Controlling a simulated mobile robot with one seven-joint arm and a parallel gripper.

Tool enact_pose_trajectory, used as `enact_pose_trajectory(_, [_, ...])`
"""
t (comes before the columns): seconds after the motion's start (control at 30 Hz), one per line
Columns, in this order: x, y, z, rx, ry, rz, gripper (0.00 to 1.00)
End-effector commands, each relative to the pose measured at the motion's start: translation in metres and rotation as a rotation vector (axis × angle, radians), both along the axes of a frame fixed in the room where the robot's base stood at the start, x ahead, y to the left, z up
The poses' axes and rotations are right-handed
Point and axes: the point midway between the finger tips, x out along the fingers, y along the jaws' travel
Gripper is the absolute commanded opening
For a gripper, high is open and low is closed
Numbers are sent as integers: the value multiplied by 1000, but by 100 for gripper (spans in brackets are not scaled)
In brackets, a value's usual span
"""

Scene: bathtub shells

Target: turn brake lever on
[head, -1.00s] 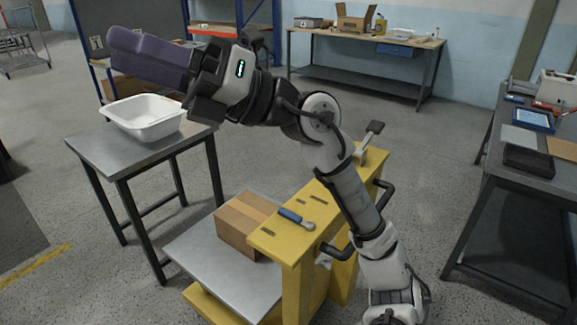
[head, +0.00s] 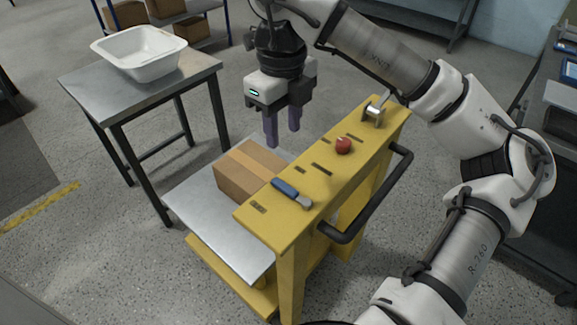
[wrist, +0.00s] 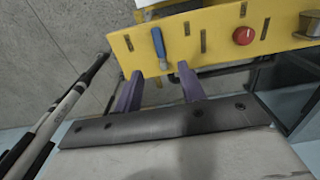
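A yellow cart (head: 265,217) has a top panel with two levers. A blue-handled lever (head: 286,187) with a grey metal end lies on the near part of the panel; it also shows in the wrist view (wrist: 158,42). A second lever's grey metal bracket (head: 375,112) sits at the far end, its handle hidden behind my arm. I cannot tell which is the brake lever. My gripper (head: 283,140) points down beside the panel's far-left edge, apart from both levers. Its purple fingers are spread and empty, as the wrist view (wrist: 160,85) also shows.
A red button (head: 343,145) stands on the panel between the levers. A cardboard box (head: 240,178) sits on the cart's grey deck (head: 195,205). A black handle bar (head: 372,200) runs along the near side. A table (head: 85,85) with a white tub (head: 135,62) stands at left.

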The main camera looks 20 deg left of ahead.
Motion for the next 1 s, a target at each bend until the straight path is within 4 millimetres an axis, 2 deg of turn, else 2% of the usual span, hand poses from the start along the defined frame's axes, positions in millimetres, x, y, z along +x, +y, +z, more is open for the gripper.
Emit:
enact_pose_trajectory(0.17, [-1, 0, -20, 3, 5, 3, 40])
enact_pose_trajectory(0.5, [-2, 0, -87, 5, 8, 3, 40])
enact_pose_trajectory(0.7, [-1, 0, -118, 4, 5, 2, 40])
enact_pose_trajectory(0.8, [-1, 0, -127, 5, 4, 3, 40])
enact_pose_trajectory(1.0, [-1, 1, -134, 5, 2, 3, 40])
